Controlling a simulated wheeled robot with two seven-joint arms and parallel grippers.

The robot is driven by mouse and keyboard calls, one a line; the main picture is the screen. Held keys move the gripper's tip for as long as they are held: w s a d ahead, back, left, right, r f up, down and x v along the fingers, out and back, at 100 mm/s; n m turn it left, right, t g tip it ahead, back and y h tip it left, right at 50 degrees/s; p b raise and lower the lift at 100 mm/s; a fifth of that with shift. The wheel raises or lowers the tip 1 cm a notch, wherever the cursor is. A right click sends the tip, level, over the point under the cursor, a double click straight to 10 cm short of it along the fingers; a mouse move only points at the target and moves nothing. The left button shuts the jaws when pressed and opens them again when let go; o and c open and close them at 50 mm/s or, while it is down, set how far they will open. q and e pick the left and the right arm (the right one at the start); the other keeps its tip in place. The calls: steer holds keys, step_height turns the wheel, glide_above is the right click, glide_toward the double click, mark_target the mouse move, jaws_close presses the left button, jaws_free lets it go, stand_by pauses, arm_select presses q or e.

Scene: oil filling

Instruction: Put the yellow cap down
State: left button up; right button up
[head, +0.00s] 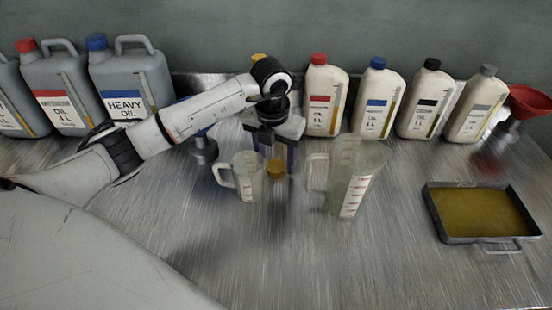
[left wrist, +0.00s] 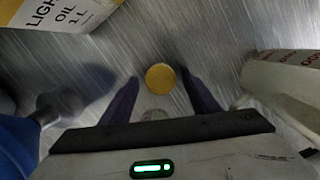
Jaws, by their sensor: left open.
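The yellow cap (head: 276,169) is on the metal table between two clear measuring jugs. In the left wrist view the cap (left wrist: 160,77) shows as a round yellow disc between the two fingertips, with a gap on each side. My left gripper (head: 277,158) points down over it, open and empty, its dark fingers apart from the cap. The small jug (head: 247,178) stands just left of the gripper and the large jug (head: 354,175) to its right. My right gripper is in neither view.
White oil bottles (head: 325,95) line the back, with grey canisters (head: 133,80) at the left. A red funnel (head: 528,101) stands at the far right, beyond a tray of yellow liquid (head: 434,212). The front middle of the table is clear.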

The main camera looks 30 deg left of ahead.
mark_target(274, 170)
arm_select(q)
step_height(274, 170, up, 12)
steer(key=s, duration=0.1)
steer(key=shift+s+d+b, duration=0.2)
steer(key=shift+b, duration=0.2)
steer(key=shift+f, duration=0.1)
